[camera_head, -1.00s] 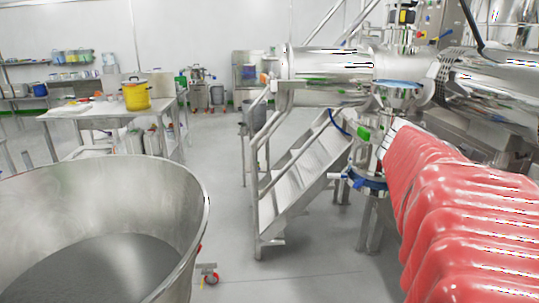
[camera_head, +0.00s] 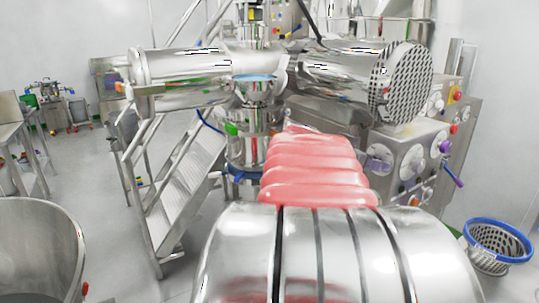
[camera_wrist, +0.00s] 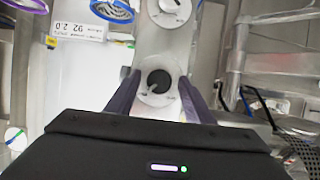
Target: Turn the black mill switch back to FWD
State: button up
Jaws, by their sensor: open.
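In the wrist view, a black knob (camera_wrist: 159,81) sits on a round pale dial plate on a light metal panel. It is the likely mill switch; its FWD mark cannot be read. My gripper (camera_wrist: 158,88) is open, with one dark purple finger on each side of the knob in the picture. Whether the fingers touch it or stand short of it cannot be told. In the head view, a steel control box (camera_head: 405,150) with several round dials stands right of centre; I cannot tell which dial is the black switch.
A second round dial (camera_wrist: 172,10) lies just above the knob in the wrist view, with a blue-rimmed piece (camera_wrist: 112,10) to its left. In the head view, a perforated steel drum (camera_head: 400,82) overhangs the box. A blue-rimmed basket (camera_head: 497,245) stands at right, metal stairs (camera_head: 180,185) at left.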

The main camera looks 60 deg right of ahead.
jog(key=shift+c, duration=0.5)
jog(key=c, duration=0.9)
jog(key=shift+c, duration=0.2)
jog(key=shift+w+n, duration=0.15)
jog(key=shift+n, duration=0.15)
jog(key=n+g, duration=0.2)
jog(key=n, duration=0.2)
jog(key=n+g, duration=0.2)
jog(key=n, duration=0.2)
jog(key=f+n+g, duration=0.1)
jog(key=n+g, duration=0.2)
jog(key=n, duration=0.1)
jog(key=shift+w+d+n, duration=0.2)
jog(key=shift+w+n, duration=0.15)
jog(key=shift+n, duration=0.05)
